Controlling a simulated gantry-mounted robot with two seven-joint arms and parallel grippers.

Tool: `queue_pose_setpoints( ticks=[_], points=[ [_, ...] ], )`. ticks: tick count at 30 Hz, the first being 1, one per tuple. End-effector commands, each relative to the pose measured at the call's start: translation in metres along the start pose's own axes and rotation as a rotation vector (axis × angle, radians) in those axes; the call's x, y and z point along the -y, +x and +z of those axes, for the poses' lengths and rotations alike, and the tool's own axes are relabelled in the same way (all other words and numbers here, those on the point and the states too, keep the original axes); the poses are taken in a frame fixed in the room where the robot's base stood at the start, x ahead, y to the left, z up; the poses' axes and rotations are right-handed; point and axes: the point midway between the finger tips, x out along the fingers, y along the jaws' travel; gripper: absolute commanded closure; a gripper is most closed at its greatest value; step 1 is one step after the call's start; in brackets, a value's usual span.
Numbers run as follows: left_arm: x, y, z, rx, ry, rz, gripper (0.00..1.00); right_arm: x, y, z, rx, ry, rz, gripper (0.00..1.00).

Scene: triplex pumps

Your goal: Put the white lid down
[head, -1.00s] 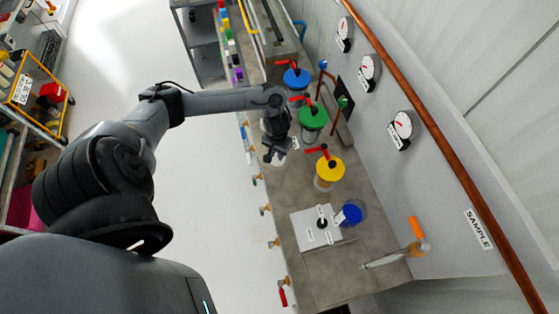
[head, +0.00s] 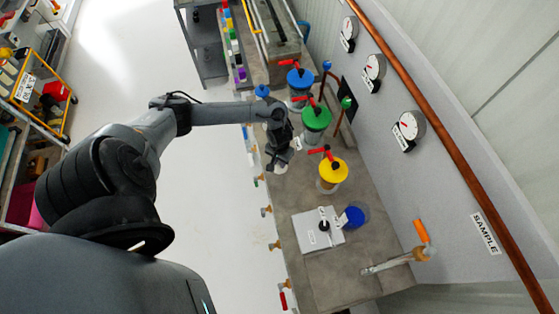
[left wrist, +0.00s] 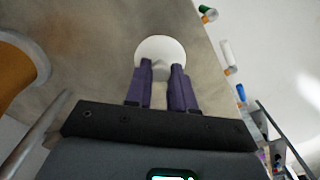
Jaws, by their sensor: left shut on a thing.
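The round white lid (left wrist: 160,47) shows at the fingertips in the left wrist view. It also shows just below my left gripper (head: 277,158) in the head view (head: 280,169), partly covered by it. My left gripper's purple fingers (left wrist: 163,68) are shut on the lid, with a narrow gap between them; the gripped part is mostly hidden. The gripper is over the left edge of the grey bench (head: 290,200). I cannot tell whether the lid touches the bench. My right gripper is not in view.
A yellow-topped container (head: 333,171) stands right of the gripper, with green-topped (head: 316,118) and blue-topped (head: 299,80) ones behind. Taps line the bench's left edge. Bare bench lies between gripper and box.

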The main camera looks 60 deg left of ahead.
Motion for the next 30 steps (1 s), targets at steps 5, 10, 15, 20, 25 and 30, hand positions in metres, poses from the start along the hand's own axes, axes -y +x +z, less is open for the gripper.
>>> queue_pose_setpoints(
  ticks=[5, 10, 15, 20, 25, 30],
  points=[
    [0.000, 0.002, 0.000, 0.001, 0.000, 0.000, 0.58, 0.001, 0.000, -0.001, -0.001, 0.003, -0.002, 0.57],
    [0.000, 0.002, 0.000, 0.001, 0.000, 0.000, 0.51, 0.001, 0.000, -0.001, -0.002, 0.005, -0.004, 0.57],
    [0.000, 0.001, 0.000, 0.000, 0.000, 0.000, 0.51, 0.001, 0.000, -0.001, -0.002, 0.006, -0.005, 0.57],
    [-0.001, -0.009, 0.000, -0.001, 0.002, 0.001, 0.51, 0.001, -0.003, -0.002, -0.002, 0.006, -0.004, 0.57],
    [0.000, -0.035, -0.001, -0.002, 0.002, 0.000, 0.51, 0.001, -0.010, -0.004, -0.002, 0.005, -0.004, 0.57],
    [0.000, -0.068, -0.001, -0.003, 0.002, 0.000, 0.51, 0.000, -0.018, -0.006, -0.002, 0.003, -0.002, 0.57]
  ],
)
